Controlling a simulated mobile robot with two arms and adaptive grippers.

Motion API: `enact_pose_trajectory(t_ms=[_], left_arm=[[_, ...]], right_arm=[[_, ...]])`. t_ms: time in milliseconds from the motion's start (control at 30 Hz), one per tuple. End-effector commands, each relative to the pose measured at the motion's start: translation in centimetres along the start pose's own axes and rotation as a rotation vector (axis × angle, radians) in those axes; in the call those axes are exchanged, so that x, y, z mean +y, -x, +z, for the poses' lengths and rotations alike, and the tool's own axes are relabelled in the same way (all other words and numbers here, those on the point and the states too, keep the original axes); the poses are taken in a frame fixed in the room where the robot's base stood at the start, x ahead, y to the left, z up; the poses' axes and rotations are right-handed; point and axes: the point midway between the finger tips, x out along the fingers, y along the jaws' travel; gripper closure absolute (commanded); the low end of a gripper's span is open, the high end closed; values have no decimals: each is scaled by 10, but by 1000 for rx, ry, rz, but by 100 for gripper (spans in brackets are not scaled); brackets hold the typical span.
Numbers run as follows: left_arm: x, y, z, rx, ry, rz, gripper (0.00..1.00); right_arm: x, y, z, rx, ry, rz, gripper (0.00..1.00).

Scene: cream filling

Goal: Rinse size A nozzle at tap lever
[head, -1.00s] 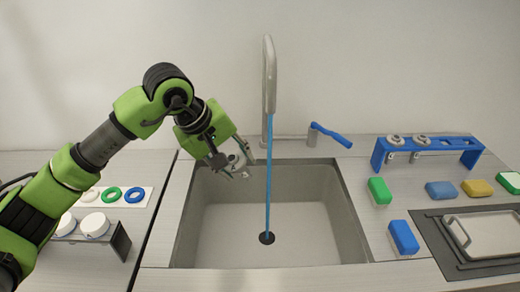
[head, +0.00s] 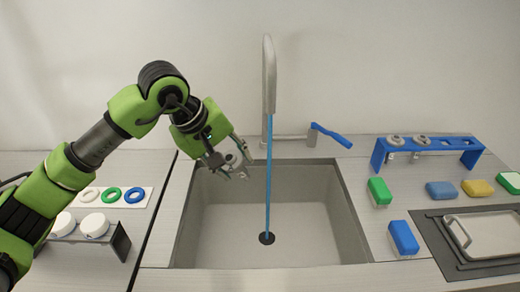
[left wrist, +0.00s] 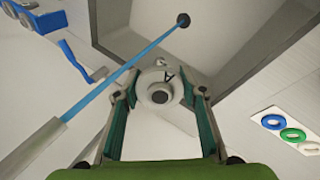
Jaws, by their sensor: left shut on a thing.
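My left gripper (head: 240,168) is over the back left part of the sink, shut on the size A nozzle (left wrist: 158,90). In the left wrist view the nozzle is a pale round piece with a dark centre hole, between the two fingers. In the head view the fingers partly hide it. A blue stream of water (head: 268,185) falls straight from the tap (head: 269,75) to the drain. The gripper and nozzle are to the left of the stream, apart from it. The blue tap lever (head: 331,135) is right of the tap. My right gripper is not in view.
The sink (head: 350,225) is otherwise empty. A blue rack (head: 432,149) with two grey nozzles stands at right, near several coloured blocks and a metal tray (head: 485,233). Coloured rings (head: 111,194) and white round pieces (head: 94,224) sit at left.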

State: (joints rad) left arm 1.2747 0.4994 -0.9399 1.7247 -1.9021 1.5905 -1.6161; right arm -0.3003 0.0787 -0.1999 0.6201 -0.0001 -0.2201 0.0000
Motion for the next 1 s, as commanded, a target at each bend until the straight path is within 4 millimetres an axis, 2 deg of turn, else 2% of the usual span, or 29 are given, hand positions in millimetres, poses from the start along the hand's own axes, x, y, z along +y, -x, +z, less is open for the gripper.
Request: enact_pose_trajectory(t_ms=[500,1000], left_arm=[[-18,48,4,3,1,2,90],[-20,51,5,2,1,1,90]], right_arm=[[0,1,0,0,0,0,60],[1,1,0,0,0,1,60]])
